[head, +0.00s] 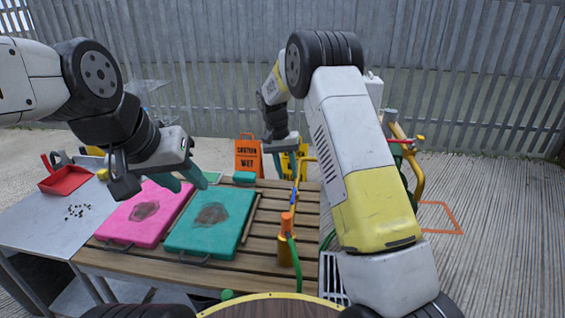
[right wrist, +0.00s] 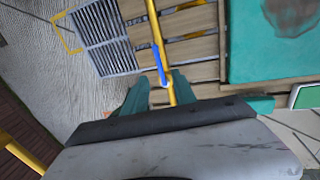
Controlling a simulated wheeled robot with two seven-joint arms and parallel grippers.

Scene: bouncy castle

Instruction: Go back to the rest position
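My left gripper (head: 187,181) hangs over the far edge of the pads at the left. Its two teal fingers show apart, and I see nothing between them. My right gripper (right wrist: 160,88) is beyond the far side of the slatted table, low in front of the signs. In the right wrist view its teal fingers are spread. A thin yellow pole with a blue part (right wrist: 158,62) runs through the gap in that view, with space beside it; I cannot tell whether it touches a finger. My right arm hides part of the table's right side.
The slatted table (head: 257,262) carries a stained pink pad (head: 122,222), a stained teal pad (head: 180,240) and a brass nozzle (head: 286,250) with a green hose. A metal table (head: 40,225) at left holds a red dustpan (head: 66,180). An orange wet-floor sign (head: 248,157) stands behind.

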